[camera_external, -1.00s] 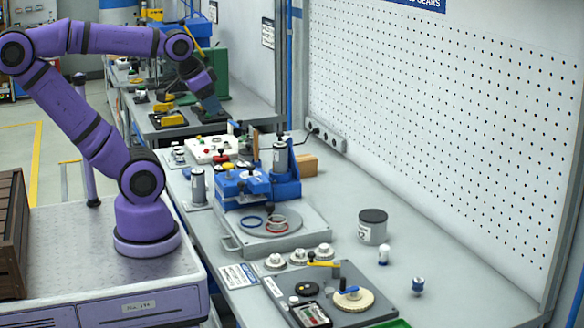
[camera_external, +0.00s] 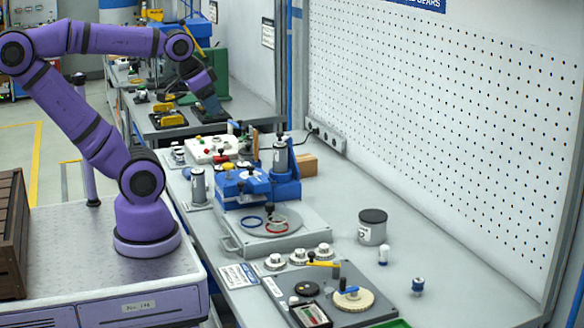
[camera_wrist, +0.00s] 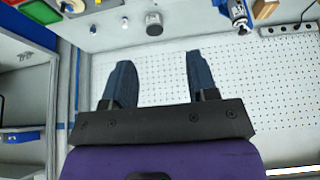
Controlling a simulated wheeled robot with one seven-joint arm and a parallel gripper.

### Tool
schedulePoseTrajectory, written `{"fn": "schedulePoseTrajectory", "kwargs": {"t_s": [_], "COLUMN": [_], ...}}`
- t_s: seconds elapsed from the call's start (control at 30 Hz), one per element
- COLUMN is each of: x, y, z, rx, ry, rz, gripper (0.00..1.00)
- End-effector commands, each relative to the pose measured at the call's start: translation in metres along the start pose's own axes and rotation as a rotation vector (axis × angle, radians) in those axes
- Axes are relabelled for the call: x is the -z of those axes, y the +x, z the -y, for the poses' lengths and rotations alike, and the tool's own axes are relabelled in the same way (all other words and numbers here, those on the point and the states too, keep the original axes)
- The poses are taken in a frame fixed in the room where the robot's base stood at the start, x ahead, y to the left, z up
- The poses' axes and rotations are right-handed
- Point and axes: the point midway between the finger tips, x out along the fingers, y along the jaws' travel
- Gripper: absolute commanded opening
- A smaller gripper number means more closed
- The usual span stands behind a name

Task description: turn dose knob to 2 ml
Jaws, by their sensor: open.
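My gripper (camera_external: 209,108) hangs over the far bench in the external view. In the wrist view its two dark blue fingers (camera_wrist: 158,58) stand wide apart with nothing between them. I cannot tell for certain which part is the dose knob. A blue machine (camera_external: 243,187) with a metal cylinder stands on the near bench, and small knob-like parts show on top of it. A dark plate (camera_external: 362,316) at the front carries a black round knob (camera_external: 307,288) and a cream toothed wheel (camera_external: 353,298). No scale or 2 ml mark is readable. My gripper is far from all of these.
A grey canister (camera_external: 373,228) stands right of the blue machine. A pegboard wall (camera_external: 440,120) closes off the right side. Bare bench lies around the canister.

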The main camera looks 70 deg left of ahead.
Motion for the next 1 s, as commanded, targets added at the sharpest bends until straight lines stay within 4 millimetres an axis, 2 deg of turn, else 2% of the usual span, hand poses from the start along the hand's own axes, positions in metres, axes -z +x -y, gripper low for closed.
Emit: {"fn": "schedulePoseTrajectory", "kwargs": {"t_s": [0.13, 0.23, 0.47, 0.73, 1.0], "x": [0.005, 0.017, 0.056, 0.089, 0.101], "y": [0.003, 0.011, 0.045, 0.098, 0.161], "z": [0.003, 0.01, 0.041, 0.094, 0.159], "rx": [0.007, 0.023, 0.073, 0.121, 0.156], "ry": [-0.018, -0.058, -0.201, -0.381, -0.565], "rz": [0.012, 0.039, 0.129, 0.235, 0.336], "gripper": [0.57, 0.57, 0.57, 0.57, 0.57]}}
